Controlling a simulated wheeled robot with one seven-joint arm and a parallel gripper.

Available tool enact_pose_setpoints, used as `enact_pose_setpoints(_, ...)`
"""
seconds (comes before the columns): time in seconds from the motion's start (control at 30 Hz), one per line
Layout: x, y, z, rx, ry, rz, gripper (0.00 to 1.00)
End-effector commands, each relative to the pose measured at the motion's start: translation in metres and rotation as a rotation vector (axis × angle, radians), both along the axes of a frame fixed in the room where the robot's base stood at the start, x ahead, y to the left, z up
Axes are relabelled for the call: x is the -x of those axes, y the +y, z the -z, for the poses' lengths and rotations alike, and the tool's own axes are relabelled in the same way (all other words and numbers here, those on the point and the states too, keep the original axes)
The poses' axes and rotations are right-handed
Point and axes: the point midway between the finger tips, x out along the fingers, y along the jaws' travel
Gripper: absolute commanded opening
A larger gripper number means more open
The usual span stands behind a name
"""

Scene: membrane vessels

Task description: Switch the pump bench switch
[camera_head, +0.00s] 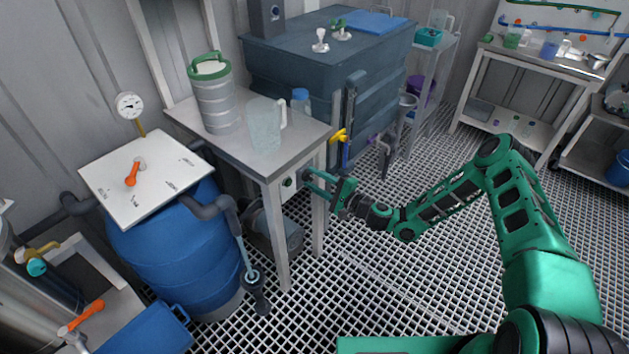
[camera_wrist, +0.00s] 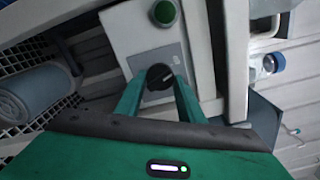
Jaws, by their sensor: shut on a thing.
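The pump bench switch is a black rotary knob (camera_wrist: 159,76) on a grey plate, on a light switch box (camera_wrist: 134,33). A round green button or lamp (camera_wrist: 164,13) sits on the box beyond the knob. My gripper (camera_wrist: 159,82) has its two green fingers on either side of the knob and is shut on it. In the head view my gripper (camera_head: 306,179) reaches the box at the front edge of the bench (camera_head: 247,162); the fingers hide most of the knob there.
A steel canister (camera_head: 214,100) and a clear jug (camera_head: 265,128) stand on the bench. A blue barrel (camera_head: 180,255) is at the left, and a pump motor (camera_head: 275,228) is under the bench. A large dark tank (camera_head: 290,65) stands behind. The grated floor (camera_head: 400,270) at right is clear.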

Motion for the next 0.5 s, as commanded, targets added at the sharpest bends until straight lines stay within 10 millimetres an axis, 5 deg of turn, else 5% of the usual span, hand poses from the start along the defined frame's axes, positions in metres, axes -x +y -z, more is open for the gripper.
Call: enact_pose_setpoints(0.5, -0.0004, -0.0012, 0.0018, 0.112, -0.137, 0.002, 0.12)
